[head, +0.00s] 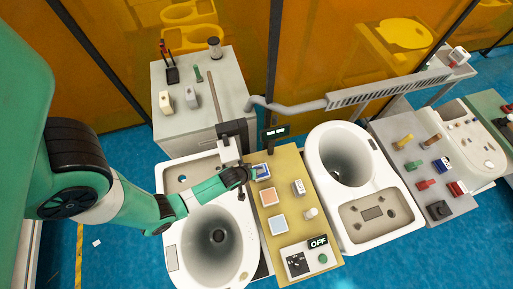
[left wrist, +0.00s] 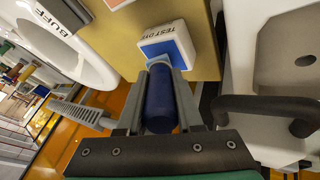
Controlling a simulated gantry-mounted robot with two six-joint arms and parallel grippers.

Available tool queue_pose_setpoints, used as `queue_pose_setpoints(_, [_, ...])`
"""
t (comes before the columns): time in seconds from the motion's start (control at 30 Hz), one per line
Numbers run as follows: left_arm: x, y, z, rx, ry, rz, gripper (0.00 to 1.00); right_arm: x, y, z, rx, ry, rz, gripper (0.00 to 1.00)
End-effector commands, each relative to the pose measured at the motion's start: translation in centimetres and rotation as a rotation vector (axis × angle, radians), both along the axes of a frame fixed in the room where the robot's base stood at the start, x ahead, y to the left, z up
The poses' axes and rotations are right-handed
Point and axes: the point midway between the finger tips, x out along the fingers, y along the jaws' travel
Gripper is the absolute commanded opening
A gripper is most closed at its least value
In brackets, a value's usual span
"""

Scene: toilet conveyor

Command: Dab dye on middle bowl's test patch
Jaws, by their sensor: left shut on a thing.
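My left gripper (head: 249,174) is shut on a dark blue cylindrical dauber (left wrist: 160,98). Its pale blue tip is at the TEST DYE pad (left wrist: 163,46), a white block with a blue top face; I cannot tell whether they touch. The pad also shows in the head view (head: 262,171), at the far left corner of the tan board (head: 289,164). The middle bowl (head: 331,133) is white and stands right of the board, apart from my gripper. I cannot make out its test patch. My right gripper is not in view.
Another white bowl (head: 248,264) lies under my left arm. A pink pad (head: 268,197), a light blue pad (head: 279,224), white pieces and an OFF sign (head: 318,242) are on the board. A grey rail (head: 390,92) runs behind. A grey side table (head: 405,170) holds coloured parts.

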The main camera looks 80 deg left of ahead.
Motion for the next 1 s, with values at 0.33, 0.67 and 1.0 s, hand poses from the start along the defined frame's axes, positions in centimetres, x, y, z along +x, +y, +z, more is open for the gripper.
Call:
queue_pose_setpoints(0.33, [-0.2, 0.0, -0.3, -0.001, 0.006, 0.000, 0.00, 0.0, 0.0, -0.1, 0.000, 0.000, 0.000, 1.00])
queue_pose_setpoints(0.67, [-0.1, 0.0, 2.2, -0.001, 0.003, 0.001, 0.00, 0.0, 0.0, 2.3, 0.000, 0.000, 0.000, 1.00])
queue_pose_setpoints(1.0, [-0.1, 0.0, 5.5, -0.001, 0.001, 0.000, 0.00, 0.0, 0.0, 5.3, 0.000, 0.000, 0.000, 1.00])
